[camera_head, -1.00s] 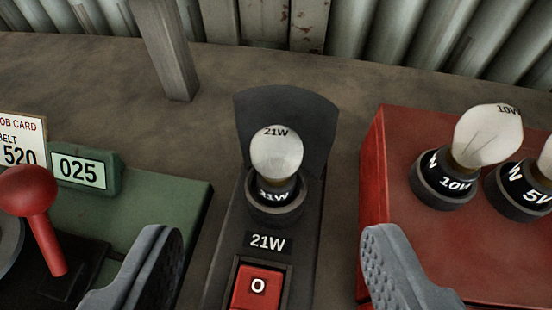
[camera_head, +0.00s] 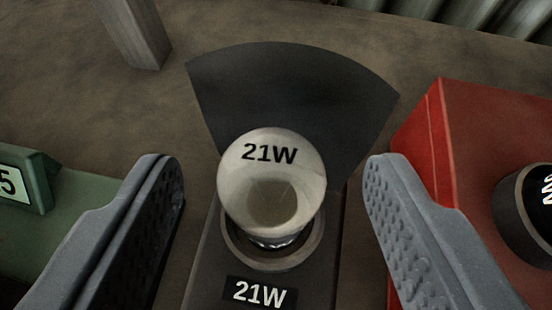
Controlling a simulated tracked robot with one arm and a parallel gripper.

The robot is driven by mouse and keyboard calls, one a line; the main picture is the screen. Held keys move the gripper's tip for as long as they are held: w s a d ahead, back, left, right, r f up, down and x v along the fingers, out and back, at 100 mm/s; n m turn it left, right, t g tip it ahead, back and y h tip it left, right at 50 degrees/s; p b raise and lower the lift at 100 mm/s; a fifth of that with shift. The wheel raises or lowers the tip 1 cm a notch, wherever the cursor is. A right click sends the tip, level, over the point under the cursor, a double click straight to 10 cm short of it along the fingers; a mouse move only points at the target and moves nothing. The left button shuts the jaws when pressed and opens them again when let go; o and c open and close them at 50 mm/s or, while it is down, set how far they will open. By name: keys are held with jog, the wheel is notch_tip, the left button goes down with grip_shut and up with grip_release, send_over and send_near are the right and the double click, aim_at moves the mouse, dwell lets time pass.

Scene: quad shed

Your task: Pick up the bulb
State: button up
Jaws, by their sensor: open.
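The bulb (camera_head: 272,187) is a round, whitish glass globe marked 21W. It sits upright in a round dark socket (camera_head: 240,254) on a dark stand, with a 21W label (camera_head: 258,292) in front. My gripper (camera_head: 272,170) is open, with one grey finger to the left of the bulb and one to the right. There is a gap between each finger and the glass, and neither touches it. The bulb's base is mostly hidden under the globe.
A dark curved shield (camera_head: 290,95) stands close behind the bulb. A red box (camera_head: 470,150) with a dark socket (camera_head: 530,210) is close by the right finger. A green unit (camera_head: 70,215) lies to the left. A grey post (camera_head: 133,30) stands at the back left.

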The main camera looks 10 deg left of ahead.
jog(key=shift+w+a+f, duration=0.1)
jog(key=shift+w+f, duration=0.05)
jog(key=shift+w, duration=0.2)
jog(key=c, duration=1.1)
